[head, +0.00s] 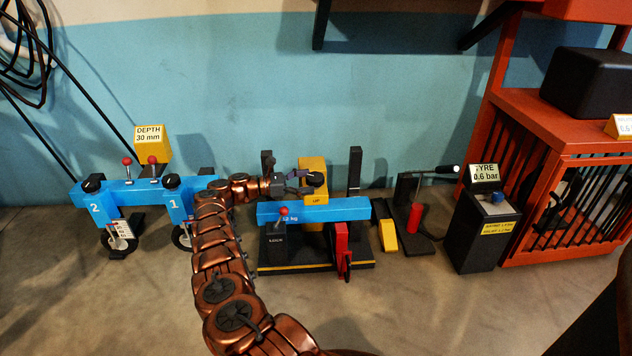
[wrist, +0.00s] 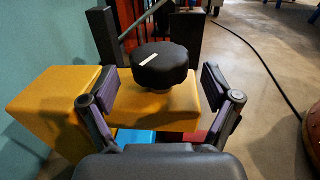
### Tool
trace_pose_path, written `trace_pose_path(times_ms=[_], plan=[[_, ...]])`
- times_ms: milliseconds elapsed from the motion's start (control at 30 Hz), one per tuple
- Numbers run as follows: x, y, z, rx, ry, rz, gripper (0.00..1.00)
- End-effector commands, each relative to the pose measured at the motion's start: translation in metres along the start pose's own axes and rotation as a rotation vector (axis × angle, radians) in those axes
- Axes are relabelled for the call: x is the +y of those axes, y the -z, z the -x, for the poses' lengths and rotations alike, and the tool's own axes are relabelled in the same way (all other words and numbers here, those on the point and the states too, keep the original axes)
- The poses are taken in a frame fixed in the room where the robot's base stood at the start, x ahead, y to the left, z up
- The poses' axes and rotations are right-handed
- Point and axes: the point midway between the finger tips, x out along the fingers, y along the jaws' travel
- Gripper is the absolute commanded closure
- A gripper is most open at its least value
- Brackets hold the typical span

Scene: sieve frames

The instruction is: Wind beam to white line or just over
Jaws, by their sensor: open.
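The blue beam (head: 345,209) marked 12 kg lies roughly level between two dark posts on a black base. A yellow housing marked UP (head: 313,166) stands behind it and also shows in the wrist view (wrist: 45,105). A black knob (wrist: 160,65) with a white mark sits on the housing; in the head view (head: 316,179) it is at my gripper's tip. My gripper (head: 304,182) is open, its fingers on either side of the knob in the wrist view (wrist: 161,86), with gaps showing on both sides. I cannot make out a white line on the posts.
A red-knobbed LOCK lever (head: 282,212) and a red part (head: 342,245) stand at the front of the base. Left is another blue frame (head: 145,190) with wheels and a DEPTH 30 mm sign (head: 149,137). Right are a pump (head: 415,215), a TYRE box (head: 480,235) and a red cage (head: 560,190).

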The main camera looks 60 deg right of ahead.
Motion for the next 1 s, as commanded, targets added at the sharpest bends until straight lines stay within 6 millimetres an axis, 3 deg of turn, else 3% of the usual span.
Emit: trace_pose_path(times_ms=[100,400,867,1000], plan=[[0.000,0.001,0.017,0.002,0.001,-0.003,0.12],[-0.001,0.001,0.036,-0.001,0.005,0.000,0.12],[-0.001,0.000,0.041,0.001,0.001,0.002,0.12],[0.013,-0.016,0.048,-0.010,-0.050,0.030,0.12]])
